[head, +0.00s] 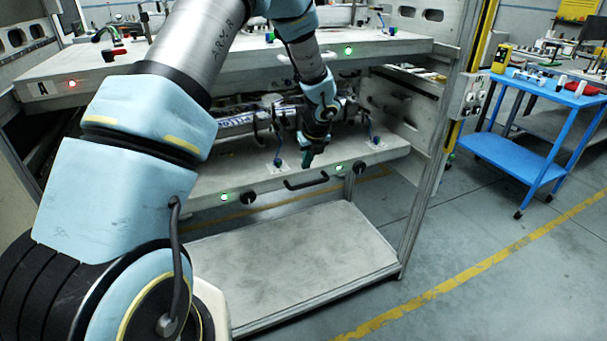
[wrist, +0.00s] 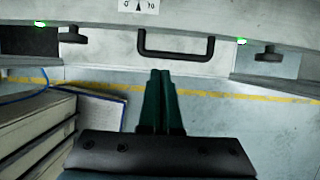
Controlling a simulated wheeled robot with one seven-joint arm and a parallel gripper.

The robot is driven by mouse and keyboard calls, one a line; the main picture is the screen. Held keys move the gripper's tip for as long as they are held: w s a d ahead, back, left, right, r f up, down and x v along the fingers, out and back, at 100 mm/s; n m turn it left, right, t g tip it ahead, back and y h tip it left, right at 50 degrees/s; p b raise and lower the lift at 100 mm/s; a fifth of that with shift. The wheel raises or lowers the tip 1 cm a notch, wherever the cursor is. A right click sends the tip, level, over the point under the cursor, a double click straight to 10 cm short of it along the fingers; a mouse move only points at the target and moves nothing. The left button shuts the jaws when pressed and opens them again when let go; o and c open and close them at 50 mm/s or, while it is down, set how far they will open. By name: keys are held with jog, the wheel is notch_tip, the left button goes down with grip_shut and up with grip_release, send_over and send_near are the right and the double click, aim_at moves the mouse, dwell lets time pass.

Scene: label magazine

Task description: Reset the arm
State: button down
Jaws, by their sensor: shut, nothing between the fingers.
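My arm reaches from the lower left of the head view up and over to the rack. My gripper (head: 308,161) hangs in front of the middle shelf drawer (head: 225,182), near its front edge. In the wrist view my gripper (wrist: 161,78) shows as two dark green fingers closed together, with nothing between them. The fingertips point toward a black drawer handle (wrist: 176,52) and appear apart from it. The handle also shows in the head view (head: 306,182), just below my gripper.
Green lights and black knobs (head: 249,197) flank the handle. A lower white shelf (head: 290,250) is bare. A blue cart (head: 520,150) with small items stands at right. Floor between is clear.

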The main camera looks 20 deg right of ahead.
jog(key=s+a+r+n+g, duration=0.1)
jog(key=s+a+r+n, duration=0.2)
jog(key=a+r+n, duration=0.35)
jog(key=s+a+r+n+g, duration=0.1)
jog(key=s+a+r+n, duration=0.25)
jog(key=a+n, duration=0.55)
jog(key=s+a+r+n, duration=0.3)
jog(key=s+a+n, duration=1)
jog(key=n, duration=0.5)
jog(key=shift+s+a+g+h, duration=0.35)
jog(key=shift+g+h, duration=0.05)
jog(key=c, duration=1.6)
grip_release()
